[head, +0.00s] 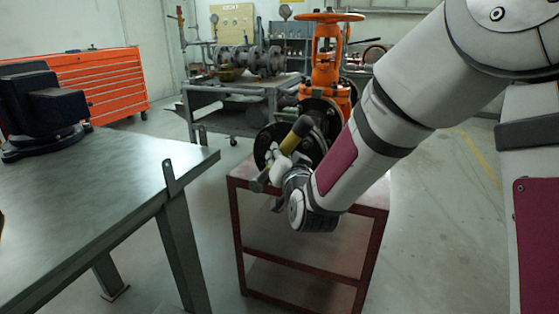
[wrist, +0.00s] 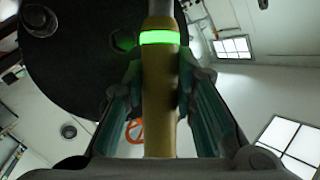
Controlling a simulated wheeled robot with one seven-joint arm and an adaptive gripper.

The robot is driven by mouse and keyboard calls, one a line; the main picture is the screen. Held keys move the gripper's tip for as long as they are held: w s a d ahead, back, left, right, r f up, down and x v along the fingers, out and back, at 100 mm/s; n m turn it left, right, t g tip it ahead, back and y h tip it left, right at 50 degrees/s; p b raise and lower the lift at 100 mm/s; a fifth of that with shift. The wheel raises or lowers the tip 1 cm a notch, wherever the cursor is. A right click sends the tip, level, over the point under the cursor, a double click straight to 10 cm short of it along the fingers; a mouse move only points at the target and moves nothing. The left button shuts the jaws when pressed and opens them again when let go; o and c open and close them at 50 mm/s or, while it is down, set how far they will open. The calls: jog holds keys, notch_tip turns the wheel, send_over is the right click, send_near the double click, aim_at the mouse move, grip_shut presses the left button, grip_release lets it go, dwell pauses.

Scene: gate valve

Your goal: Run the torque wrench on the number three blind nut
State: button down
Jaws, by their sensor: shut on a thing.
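My gripper (head: 279,170) is shut on the torque wrench (head: 290,141), which has a yellow handle and a dark end and stands tilted in front of the valve's flange. In the wrist view the wrench (wrist: 160,65) runs upward between my gripper's two fingers (wrist: 163,95), with a bright green band around it. The black blind flange (wrist: 75,75) lies behind it, with a few nuts around its face. No number is readable, so I cannot tell which is number three. The wrench's far end is cut off, so its seating on a nut cannot be seen.
The orange gate valve (head: 327,60) stands on a red-framed stand (head: 240,183). A grey workbench (head: 110,175) with a dark vise (head: 45,110) is at the left. An orange tool chest (head: 100,80) and a cart (head: 235,90) with pipework are behind. Floor is open at the right.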

jog(key=shift+w+d+r+b, duration=0.1)
jog(key=shift+w+d+b, duration=0.1)
jog(key=shift+w, duration=0.3)
jog(key=shift+w+d+r+b, duration=0.1)
jog(key=shift+w+d+b, duration=0.1)
jog(key=shift+w, duration=0.3)
jog(key=shift+w+d+b, duration=0.15)
jog(key=shift+w+b, duration=0.35)
jog(key=shift+b, duration=0.85)
dwell(1.6)
jog(key=shift+w+d+b, duration=0.1)
jog(key=shift+b, duration=0.2)
dwell(0.5)
jog(key=shift+s+b, duration=0.2)
jog(key=shift+b, duration=0.35)
dwell(0.5)
